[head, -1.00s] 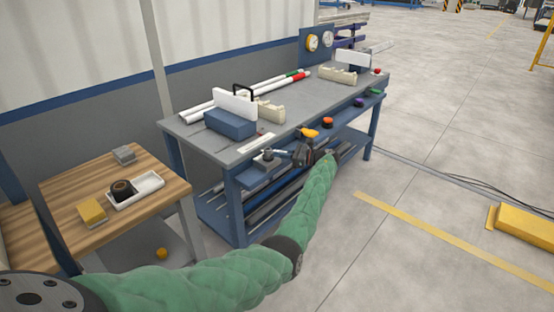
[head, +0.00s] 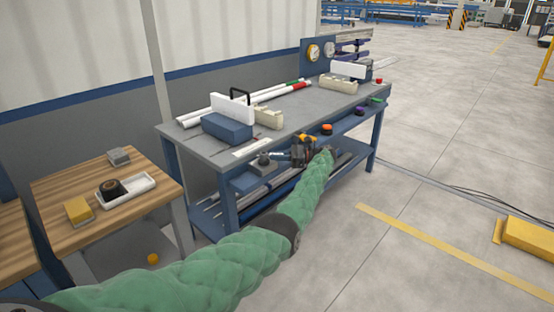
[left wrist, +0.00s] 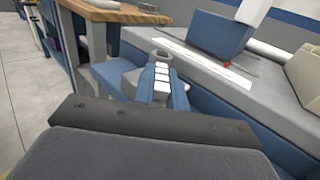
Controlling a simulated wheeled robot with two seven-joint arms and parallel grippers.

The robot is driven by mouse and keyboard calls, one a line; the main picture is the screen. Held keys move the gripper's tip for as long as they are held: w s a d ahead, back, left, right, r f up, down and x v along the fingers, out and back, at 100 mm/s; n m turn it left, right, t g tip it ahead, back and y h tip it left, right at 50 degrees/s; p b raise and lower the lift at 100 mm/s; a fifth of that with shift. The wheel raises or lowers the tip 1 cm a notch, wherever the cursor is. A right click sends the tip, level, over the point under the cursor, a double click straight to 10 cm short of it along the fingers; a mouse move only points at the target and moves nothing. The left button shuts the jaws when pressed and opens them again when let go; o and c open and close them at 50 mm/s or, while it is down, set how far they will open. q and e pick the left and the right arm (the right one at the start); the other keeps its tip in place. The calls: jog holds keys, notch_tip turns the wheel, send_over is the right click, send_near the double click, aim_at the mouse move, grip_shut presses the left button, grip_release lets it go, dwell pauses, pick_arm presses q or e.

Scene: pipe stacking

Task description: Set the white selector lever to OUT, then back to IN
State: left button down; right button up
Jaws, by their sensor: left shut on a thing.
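The white selector lever (left wrist: 161,76) lies between the two blue fingers of my left gripper (left wrist: 164,84) in the left wrist view. The fingers are shut on it from both sides. Its grey round hub (left wrist: 162,58) shows just past the fingertips. In the head view my left gripper (head: 276,156) is at the bench's front edge, beside the hub (head: 263,160), and its fingers hide most of the lever. A white label strip (head: 252,146) lies on the bench top behind it; its lettering is too small to read. My right gripper is not in view.
The grey bench (head: 290,112) holds a blue block (head: 227,127), cream supports (head: 268,118) and white pipes. Coloured knobs, including an orange one (head: 327,128), line its front. A wooden table (head: 120,200) stands left.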

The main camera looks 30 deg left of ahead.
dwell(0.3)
pick_arm(q)
jog(key=c, duration=1.4)
grip_release()
jog(key=shift+c, duration=0.2)
jog(key=shift+d, duration=0.1)
jog(key=b+v, duration=0.3)
jog(key=v, duration=0.4)
jog(key=shift+w+d+b, duration=0.25)
jog(key=shift+b, duration=0.1)
